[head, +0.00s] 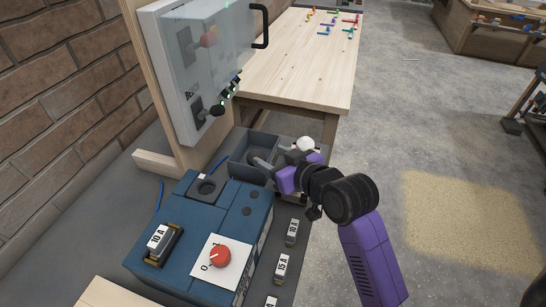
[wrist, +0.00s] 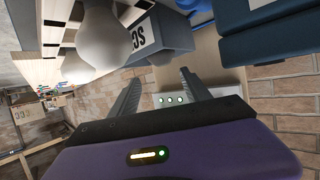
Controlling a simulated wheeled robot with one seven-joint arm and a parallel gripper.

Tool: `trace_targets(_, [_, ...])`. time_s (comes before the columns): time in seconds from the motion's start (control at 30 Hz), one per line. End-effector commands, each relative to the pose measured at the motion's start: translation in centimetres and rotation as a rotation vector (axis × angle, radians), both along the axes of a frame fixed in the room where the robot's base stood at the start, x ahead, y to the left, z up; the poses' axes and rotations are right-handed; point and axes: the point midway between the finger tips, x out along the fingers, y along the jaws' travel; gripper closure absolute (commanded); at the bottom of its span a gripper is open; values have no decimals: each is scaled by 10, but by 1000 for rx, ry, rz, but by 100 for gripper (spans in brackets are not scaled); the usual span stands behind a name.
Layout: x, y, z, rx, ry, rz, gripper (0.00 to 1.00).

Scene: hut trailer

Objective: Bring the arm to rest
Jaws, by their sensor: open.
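My arm reaches in from the lower right in the head view, with purple and black links. My gripper (head: 260,160) is over the grey divided bin (head: 238,160), partly hidden by the arm's own links. In the wrist view my gripper (wrist: 160,73) has its two fingers spread apart, with nothing between them. A white bulb (head: 305,144) shows just behind the purple wrist. A large pale bulb (wrist: 98,42) is close by at the upper left of the wrist view.
A blue box (head: 190,266) with a red knob (head: 220,256) stands in front. Fuse blocks (head: 292,232) lie on the grey surface beside it. A clear-covered panel (head: 190,70) rises at left. A wooden table (head: 290,60) is behind. Open floor (head: 420,130) lies right.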

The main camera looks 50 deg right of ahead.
Motion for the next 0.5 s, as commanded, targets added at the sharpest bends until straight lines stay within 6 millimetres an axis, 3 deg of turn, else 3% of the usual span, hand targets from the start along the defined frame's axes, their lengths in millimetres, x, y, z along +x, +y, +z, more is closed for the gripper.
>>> trace_targets(0.37, [0,0,0,1,-1,0,44])
trace_targets(0.5, [3,-4,10,-5,-42,-15,44])
